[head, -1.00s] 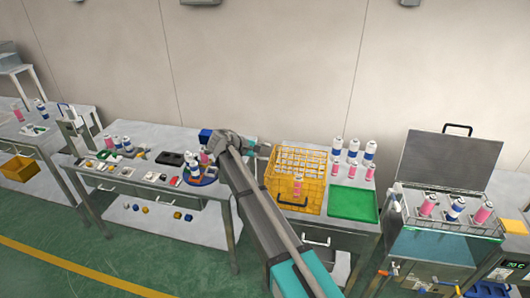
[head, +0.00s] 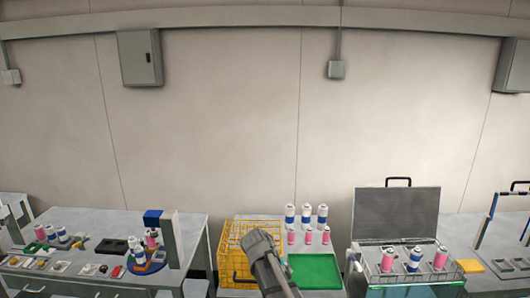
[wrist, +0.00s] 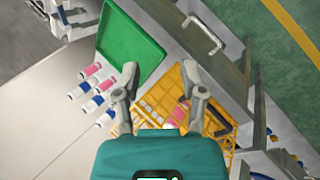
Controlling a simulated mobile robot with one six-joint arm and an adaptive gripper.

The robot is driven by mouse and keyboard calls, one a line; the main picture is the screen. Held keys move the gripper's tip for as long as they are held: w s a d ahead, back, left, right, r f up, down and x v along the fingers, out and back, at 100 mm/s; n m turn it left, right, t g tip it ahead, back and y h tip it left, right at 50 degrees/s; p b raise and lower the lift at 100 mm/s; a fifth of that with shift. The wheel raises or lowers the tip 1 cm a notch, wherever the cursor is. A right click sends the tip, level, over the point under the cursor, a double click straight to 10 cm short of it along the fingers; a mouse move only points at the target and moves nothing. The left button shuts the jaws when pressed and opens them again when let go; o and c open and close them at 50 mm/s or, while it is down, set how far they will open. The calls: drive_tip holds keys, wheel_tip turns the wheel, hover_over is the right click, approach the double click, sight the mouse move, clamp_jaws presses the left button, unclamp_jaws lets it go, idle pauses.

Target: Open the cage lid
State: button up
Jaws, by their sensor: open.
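The yellow wire cage (head: 232,262) stands on the middle bench. Its open grid shows at the top, but I cannot tell where the lid ends and the walls begin. In the wrist view the cage (wrist: 171,91) lies beyond and between my fingers, with a pink can (wrist: 177,114) showing at its bars. My gripper (wrist: 159,70) is open and empty, its two fingers apart and clear of the cage as far as I can tell. In the head view my arm's end covers the cage's right side, and the fingertips are hidden there.
A green tray (head: 315,272) lies right of the cage, with several blue-white cans (head: 306,214) and pink cans behind. At right, a wire rack (head: 440,272) of cans sits before an upright grey lid (head: 396,214). A crowded bench stands left.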

drive_tip(key=s+d+f+m+g+y+b, duration=0.1)
drive_tip(key=s+d+f+m+y, duration=0.2)
drive_tip(key=s+d, duration=0.2)
drive_tip(key=s+d+f+m+y+b, duration=0.2)
drive_tip(key=s+d, duration=0.4)
drive_tip(key=s, duration=0.4)
drive_tip(key=shift+s+f+m+g+y, duration=0.4)
drive_tip(key=shift+f+m+y, duration=0.1)
drive_tip(key=shift+f+m, duration=0.35)
drive_tip(key=w+a+f+n+t+h+b, duration=0.3)
drive_tip(key=w+a+f+n+h+b, duration=0.35)
drive_tip(key=w+a+b, duration=0.6)
drive_tip(key=w+a+n+t+h+b, duration=0.2)
drive_tip(key=a+t+b, duration=0.2)
drive_tip(key=a, duration=0.6)
drive_tip(key=w+a+r+n+t+h+b, duration=0.1)
drive_tip(key=w+a+t+h+b, duration=0.1)
drive_tip(key=a, duration=0.9)
drive_tip(key=t+h+b, duration=0.1)
drive_tip(key=t+b, duration=0.1)
drive_tip(key=b, duration=0.1)
drive_tip(key=shift+n, duration=0.4)
